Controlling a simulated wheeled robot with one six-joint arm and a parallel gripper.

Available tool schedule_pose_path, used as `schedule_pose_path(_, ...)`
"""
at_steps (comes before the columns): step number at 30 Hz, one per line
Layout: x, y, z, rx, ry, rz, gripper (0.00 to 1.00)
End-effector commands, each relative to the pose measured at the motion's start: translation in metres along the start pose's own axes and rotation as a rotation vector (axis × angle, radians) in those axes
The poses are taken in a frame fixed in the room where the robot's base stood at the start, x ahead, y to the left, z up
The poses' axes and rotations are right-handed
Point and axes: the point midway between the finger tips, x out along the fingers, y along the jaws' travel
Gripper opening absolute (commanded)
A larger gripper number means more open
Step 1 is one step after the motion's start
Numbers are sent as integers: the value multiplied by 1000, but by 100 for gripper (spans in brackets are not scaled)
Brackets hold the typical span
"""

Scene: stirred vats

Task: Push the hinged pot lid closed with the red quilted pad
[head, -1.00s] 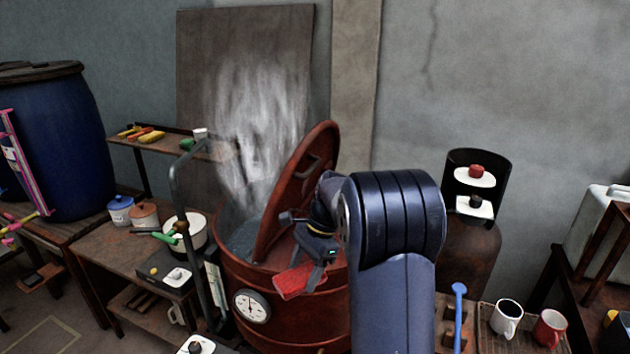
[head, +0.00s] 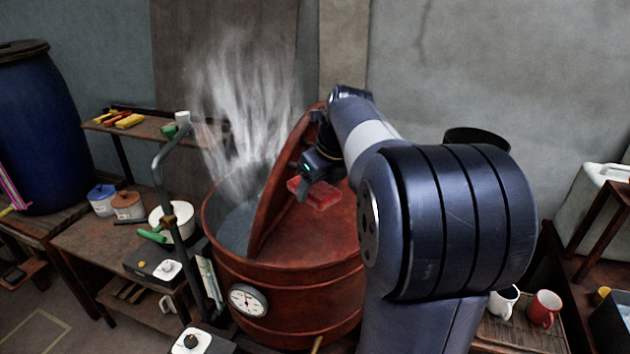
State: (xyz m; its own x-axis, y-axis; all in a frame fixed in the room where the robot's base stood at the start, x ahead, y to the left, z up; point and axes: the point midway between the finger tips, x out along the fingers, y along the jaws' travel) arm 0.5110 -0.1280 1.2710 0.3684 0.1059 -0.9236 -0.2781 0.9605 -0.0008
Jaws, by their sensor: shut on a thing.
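The large red-brown pot (head: 290,307) stands in the middle of the head view, with a round dial on its front. Its hinged lid (head: 272,200) is raised and tilted, and steam rises from the opening on its left. My gripper (head: 304,188) is to the right of the raised lid, over the covered right part of the pot top. It is shut on the red quilted pad (head: 318,195), which hangs below the fingers. My arm hides the upper right of the lid and the pot's right side. I cannot tell whether the pad touches the lid or the pot top.
A grey pipe (head: 161,190) stands close left of the pot. A bench on the left holds a white pot (head: 172,222), two lidded jars and a switch box (head: 155,264). A blue barrel (head: 40,130) is far left. Mugs (head: 544,308) stand at the lower right.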

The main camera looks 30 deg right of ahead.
Motion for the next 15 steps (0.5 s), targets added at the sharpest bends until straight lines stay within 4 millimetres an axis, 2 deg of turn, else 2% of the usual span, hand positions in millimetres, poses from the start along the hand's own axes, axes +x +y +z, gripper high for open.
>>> schedule_pose_path(5,9,2,0,2,2,1,43)
schedule_pose_path(15,44,9,-2,0,2,2,43)
